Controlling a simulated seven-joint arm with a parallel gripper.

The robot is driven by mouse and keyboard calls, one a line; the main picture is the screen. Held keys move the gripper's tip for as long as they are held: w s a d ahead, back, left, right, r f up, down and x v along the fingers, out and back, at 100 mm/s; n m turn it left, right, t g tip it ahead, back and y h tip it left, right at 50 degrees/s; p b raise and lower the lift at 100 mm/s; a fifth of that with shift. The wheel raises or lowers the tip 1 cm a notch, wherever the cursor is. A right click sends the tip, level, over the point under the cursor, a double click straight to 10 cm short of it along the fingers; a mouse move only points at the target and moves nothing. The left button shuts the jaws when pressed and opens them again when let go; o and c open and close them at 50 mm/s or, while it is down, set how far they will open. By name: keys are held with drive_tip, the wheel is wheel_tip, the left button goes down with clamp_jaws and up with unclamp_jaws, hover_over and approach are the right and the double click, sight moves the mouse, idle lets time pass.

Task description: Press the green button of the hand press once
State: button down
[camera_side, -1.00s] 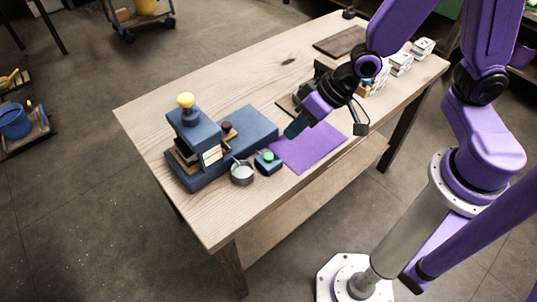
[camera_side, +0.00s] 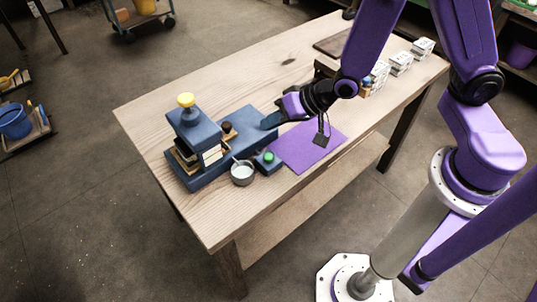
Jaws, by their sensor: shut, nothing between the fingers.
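The hand press is a dark blue block machine (camera_side: 196,137) with a yellow knob (camera_side: 186,100) on top, at the left end of the wooden table. My gripper (camera_side: 268,122) is shut and empty. Its fingertips are above the right end of the press's long blue base, behind the green button in the picture and apart from it.
A purple mat (camera_side: 308,146) lies to the right. Several white boxes (camera_side: 401,63) and a dark brown board (camera_side: 338,43) are at the table's far end. The table's front left is bare.

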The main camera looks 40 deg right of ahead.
sight(272, 156)
drive_tip(key=shift+f, duration=4.2)
drive_tip(key=shift+f, duration=0.15)
drive_tip(key=shift+f, duration=0.3)
drive_tip(key=shift+f, duration=0.5)
drive_tip(key=shift+r, duration=0.95)
drive_tip(key=shift+r, duration=2.5)
